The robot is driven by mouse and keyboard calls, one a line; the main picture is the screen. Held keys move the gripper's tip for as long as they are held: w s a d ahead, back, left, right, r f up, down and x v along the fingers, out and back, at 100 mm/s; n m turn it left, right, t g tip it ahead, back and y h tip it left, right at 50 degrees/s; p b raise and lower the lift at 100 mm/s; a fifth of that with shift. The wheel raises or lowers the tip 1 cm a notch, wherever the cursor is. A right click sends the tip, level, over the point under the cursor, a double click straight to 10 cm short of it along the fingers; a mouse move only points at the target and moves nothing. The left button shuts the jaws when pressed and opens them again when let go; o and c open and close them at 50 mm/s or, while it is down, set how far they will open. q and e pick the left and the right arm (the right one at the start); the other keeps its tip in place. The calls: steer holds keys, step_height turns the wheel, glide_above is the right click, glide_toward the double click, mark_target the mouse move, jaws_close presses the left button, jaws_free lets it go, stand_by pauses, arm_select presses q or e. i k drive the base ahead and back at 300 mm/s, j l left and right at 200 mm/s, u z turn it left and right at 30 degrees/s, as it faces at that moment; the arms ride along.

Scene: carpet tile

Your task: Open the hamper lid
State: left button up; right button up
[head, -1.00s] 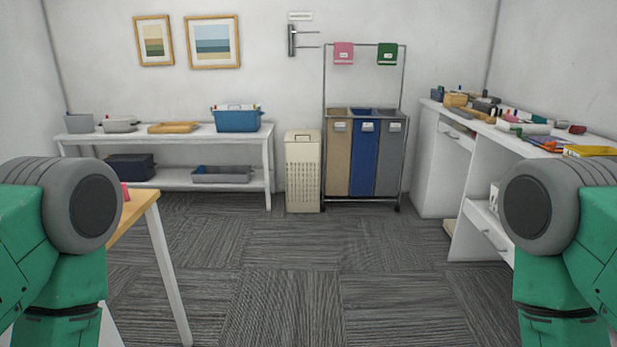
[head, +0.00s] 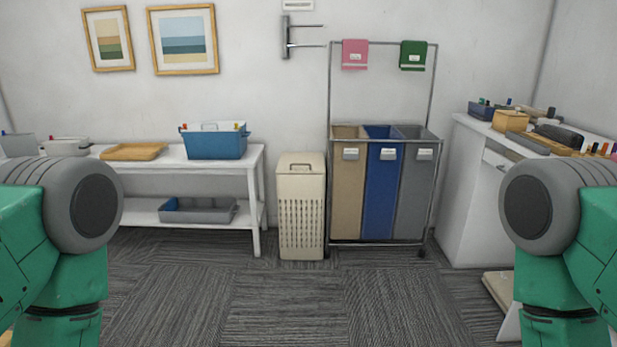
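A tall cream hamper (head: 301,215) with slotted sides stands on the carpet against the back wall, near the middle of the head view. Its lid (head: 301,163) is shut and has a dark handle on it. Only the green and grey upper parts of my two arms show, at the left and right edges. Neither gripper is in the picture. The hamper is some distance ahead of me, and nothing of mine touches it.
A wheeled laundry sorter (head: 362,190) with tan, blue and grey bags stands just right of the hamper. A white shelf table (head: 254,175) is on its left. A white counter (head: 467,190) lines the right side. The carpet (head: 290,305) ahead is clear.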

mark_target(288, 163)
steer(key=i, duration=2)
